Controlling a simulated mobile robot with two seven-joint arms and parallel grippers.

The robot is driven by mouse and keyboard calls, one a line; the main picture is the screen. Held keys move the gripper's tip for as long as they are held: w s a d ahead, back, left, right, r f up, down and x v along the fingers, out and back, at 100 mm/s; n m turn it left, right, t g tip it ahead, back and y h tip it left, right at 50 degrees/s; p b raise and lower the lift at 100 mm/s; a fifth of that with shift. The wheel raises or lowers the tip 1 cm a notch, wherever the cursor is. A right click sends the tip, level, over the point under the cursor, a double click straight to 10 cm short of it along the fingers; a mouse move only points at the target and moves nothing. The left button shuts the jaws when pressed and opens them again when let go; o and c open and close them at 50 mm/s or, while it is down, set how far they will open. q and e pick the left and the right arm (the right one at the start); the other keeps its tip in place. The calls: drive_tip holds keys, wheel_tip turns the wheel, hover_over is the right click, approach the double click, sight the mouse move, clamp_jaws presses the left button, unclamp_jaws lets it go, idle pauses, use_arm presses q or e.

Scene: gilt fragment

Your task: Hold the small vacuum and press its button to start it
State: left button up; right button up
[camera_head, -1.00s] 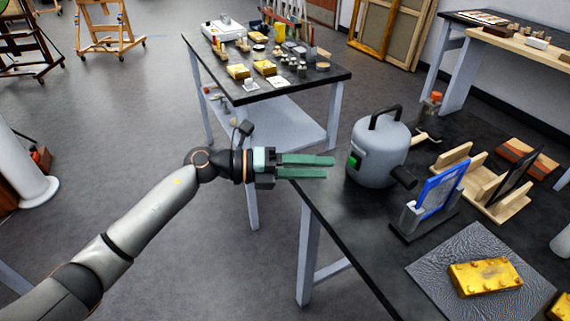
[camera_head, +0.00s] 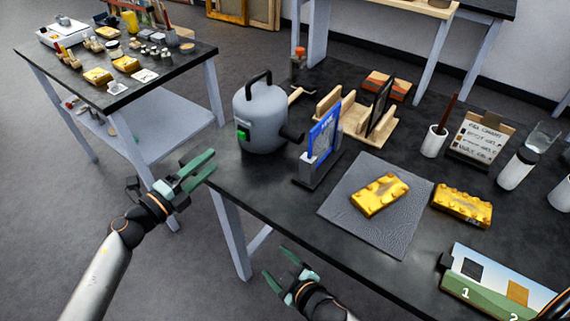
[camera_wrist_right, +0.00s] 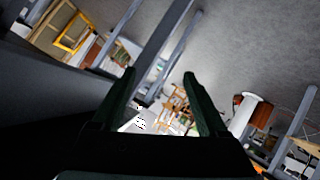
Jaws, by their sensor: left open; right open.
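The small vacuum (camera_head: 262,120) is a grey canister with a black top handle. It stands upright near the left end of the dark table. A green button (camera_head: 242,133) shows on its left side, and a dark nozzle points right. My left gripper (camera_head: 202,168) is open and empty, off the table's left edge, just left of and below the vacuum, apart from it. My right gripper (camera_head: 276,266) is open and empty in front of the table's front edge. In the right wrist view its two green fingers (camera_wrist_right: 158,95) are spread with nothing between them.
The dark table (camera_head: 290,215) holds a blue-screened device (camera_head: 322,138) right of the vacuum, a wooden rack (camera_head: 370,130), a grey mat (camera_head: 340,215) with a gilt fragment (camera_head: 380,194), and a white cup (camera_head: 434,141). A second table (camera_head: 170,70) stands behind left.

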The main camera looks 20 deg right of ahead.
drive_tip(key=w+a+r+t+y, duration=0.1)
drive_tip(key=w+a+r, duration=0.25)
drive_tip(key=r, duration=0.25)
drive_tip(key=w+a+r+n+t+y, duration=0.1)
drive_tip(key=w+a+r+y, duration=0.1)
drive_tip(key=a+r, duration=0.3)
drive_tip(key=w+a+r+t+y, duration=0.1)
drive_tip(key=w+a+r, duration=0.15)
drive_tip(key=r, duration=0.45)
wheel_tip(320, 180, up, 3)
drive_tip(key=w+d+t+h, duration=0.1)
drive_tip(key=w+h, duration=0.1)
drive_tip(key=g+h, duration=0.1)
drive_tip(key=h, duration=1.2)
approach(295, 140)
drive_tip(key=shift+a+r+n, duration=0.35)
drive_tip(key=shift+a+n, duration=0.05)
drive_tip(key=shift+a, duration=0.05)
drive_tip(key=shift+d+f, duration=0.1)
drive_tip(key=shift+d, duration=0.15)
drive_tip(key=shift+w+d+g, duration=0.2)
drive_tip(key=shift+w+g, duration=0.05)
drive_tip(key=shift+g, duration=0.05)
drive_tip(key=x, duration=1.1)
drive_tip(key=shift+w+d+f, duration=0.1)
drive_tip(key=shift+w+f, duration=0.05)
drive_tip(key=shift+w, duration=0.1)
